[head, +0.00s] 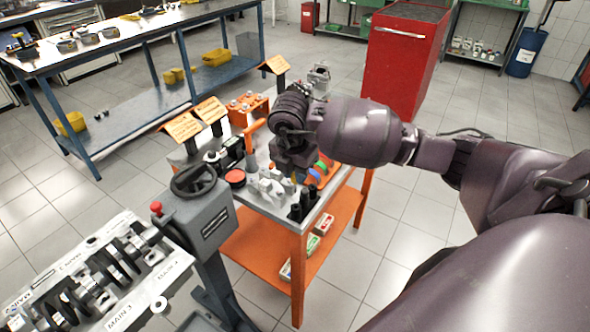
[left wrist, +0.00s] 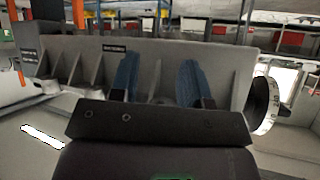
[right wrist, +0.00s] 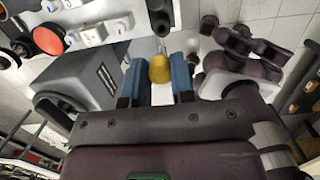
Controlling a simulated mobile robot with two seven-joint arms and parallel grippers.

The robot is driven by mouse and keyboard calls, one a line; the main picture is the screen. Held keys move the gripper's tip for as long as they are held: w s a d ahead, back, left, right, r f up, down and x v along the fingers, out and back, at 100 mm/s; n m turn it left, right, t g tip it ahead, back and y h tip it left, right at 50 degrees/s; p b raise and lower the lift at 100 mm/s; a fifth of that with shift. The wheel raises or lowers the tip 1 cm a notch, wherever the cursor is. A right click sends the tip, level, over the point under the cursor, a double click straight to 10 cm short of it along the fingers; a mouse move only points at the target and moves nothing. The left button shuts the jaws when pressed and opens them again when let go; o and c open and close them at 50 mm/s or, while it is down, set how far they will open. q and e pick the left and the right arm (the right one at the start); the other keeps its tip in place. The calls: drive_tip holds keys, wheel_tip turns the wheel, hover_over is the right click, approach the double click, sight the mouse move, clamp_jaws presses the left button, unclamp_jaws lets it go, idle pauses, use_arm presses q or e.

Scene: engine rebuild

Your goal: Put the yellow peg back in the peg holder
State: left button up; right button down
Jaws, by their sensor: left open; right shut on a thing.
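My right gripper (head: 297,172) is over the top of the orange cart in the head view. In the right wrist view its blue fingers (right wrist: 160,82) are shut on the yellow peg (right wrist: 159,68), whose rounded yellow end shows between them. In the head view the hand mostly hides the peg. Small green, blue and orange pieces (head: 322,168) show beside the hand on the cart top; I cannot tell whether they belong to the peg holder. My left gripper (left wrist: 158,82) shows in the left wrist view, open and empty, with a grey ribbed part behind its fingers.
The cart (head: 298,240) holds black cylinders, white parts, a red round piece (head: 235,177) and orange sign stands (head: 183,127). A grey stand with a handwheel (head: 194,181) and a crankshaft bench (head: 100,265) are at left. A red cabinet (head: 400,62) stands behind.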

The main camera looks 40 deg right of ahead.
sight(296, 187)
drive_tip(key=shift+f+b, duration=1.35)
drive_tip(key=shift+f, duration=1.1)
drive_tip(key=shift+f+b, duration=0.2)
drive_tip(key=shift+b, duration=0.1)
use_arm(q)
drive_tip(key=f, duration=0.3)
drive_tip(key=shift+w+d+f, duration=0.15)
drive_tip(key=shift+w, duration=0.05)
drive_tip(key=shift+s+f, duration=0.15)
drive_tip(key=shift+s, duration=0.05)
use_arm(e)
drive_tip(key=shift+d, duration=0.1)
use_arm(q)
drive_tip(key=shift+s+f+g+b, duration=0.2)
drive_tip(key=shift+f+b, duration=0.15)
drive_tip(key=shift+f, duration=0.15)
drive_tip(key=shift+s+f+g+b, duration=0.15)
drive_tip(key=shift+f+b, duration=0.15)
drive_tip(key=shift+f, duration=0.2)
use_arm(e)
drive_tip(key=shift+f, duration=2.1)
drive_tip(key=c, duration=1.2)
unclamp_jaws()
